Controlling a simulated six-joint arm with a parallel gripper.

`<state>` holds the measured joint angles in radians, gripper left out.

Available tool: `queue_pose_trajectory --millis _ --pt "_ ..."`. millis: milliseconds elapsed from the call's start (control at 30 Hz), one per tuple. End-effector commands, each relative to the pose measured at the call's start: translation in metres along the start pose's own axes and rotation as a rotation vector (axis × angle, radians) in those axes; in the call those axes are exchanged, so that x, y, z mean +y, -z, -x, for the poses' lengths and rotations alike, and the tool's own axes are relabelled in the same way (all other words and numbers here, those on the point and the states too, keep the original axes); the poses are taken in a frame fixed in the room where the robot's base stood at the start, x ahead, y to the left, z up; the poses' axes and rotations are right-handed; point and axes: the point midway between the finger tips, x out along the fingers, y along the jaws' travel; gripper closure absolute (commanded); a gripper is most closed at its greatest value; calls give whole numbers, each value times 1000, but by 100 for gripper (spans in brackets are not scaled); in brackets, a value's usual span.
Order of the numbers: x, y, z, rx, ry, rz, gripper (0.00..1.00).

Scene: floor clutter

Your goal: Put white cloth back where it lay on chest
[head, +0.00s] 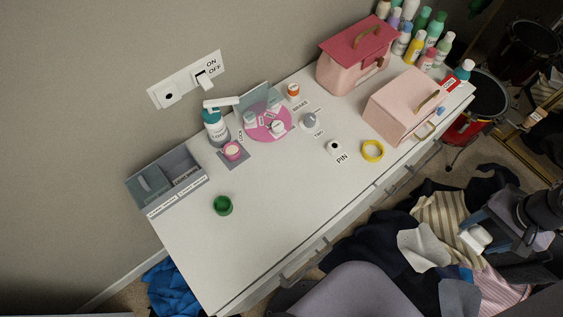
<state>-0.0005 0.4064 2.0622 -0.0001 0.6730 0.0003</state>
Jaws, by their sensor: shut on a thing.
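My gripper (473,234) is at the lower right, over the heap of clothes on the floor. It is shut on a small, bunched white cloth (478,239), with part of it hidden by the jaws. The white chest (275,200) of drawers stands along the wall, left of my gripper. Its top has a wide bare area at the front and lower left. The held cloth is off to the right of the chest's front edge, apart from its top.
A green cup (222,205), grey tray (166,182), pump bottle (215,127), pink disc (268,122), yellow ring (372,151), two pink boxes (404,105) and several bottles stand on the chest. A light grey cloth (423,248) lies among the clothes. A grey rounded form (345,292) is below.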

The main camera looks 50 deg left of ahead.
Motion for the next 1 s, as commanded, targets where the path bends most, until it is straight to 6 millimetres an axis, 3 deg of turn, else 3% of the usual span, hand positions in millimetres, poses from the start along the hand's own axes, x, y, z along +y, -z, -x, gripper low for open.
queue_pose_trajectory --millis 167,367,667,1000 --pt "-12 0 -2 0 0 34 64" --pt "-58 -4 -7 0 0 158 64" --pt "-169 -37 -16 2 1 474 64" --pt "-283 -118 -21 1 1 851 64"
